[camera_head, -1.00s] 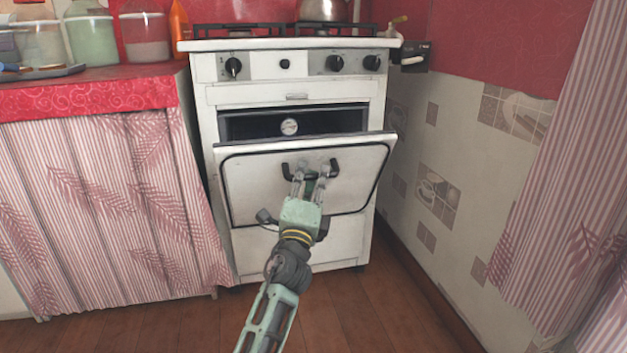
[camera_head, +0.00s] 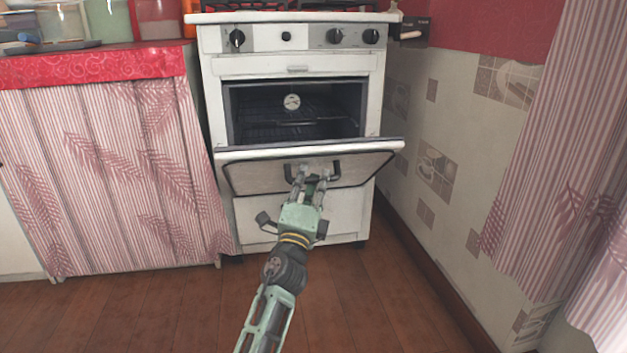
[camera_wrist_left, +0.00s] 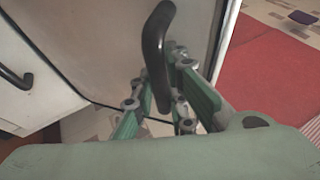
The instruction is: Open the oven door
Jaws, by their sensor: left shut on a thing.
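The white oven (camera_head: 292,65) stands against the back wall. Its door (camera_head: 262,180) is partly open, tilted out and down, and shows the dark inside with a rack and a round dial. The dark door handle (camera_head: 337,170) is on the door's outer face. My left gripper (camera_head: 312,178) is shut on this handle, with its arm reaching up from the bottom of the head view. In the left wrist view, the black handle (camera_wrist_left: 154,45) runs between the fingers of my left gripper (camera_wrist_left: 165,95). My right gripper is not in view.
A curtained counter (camera_head: 110,170) with jars and a tray on top stands to the left of the oven. A tiled wall (camera_head: 440,150) and a striped curtain (camera_head: 560,160) are on the right. Wooden floor (camera_head: 370,290) in front of the oven is clear.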

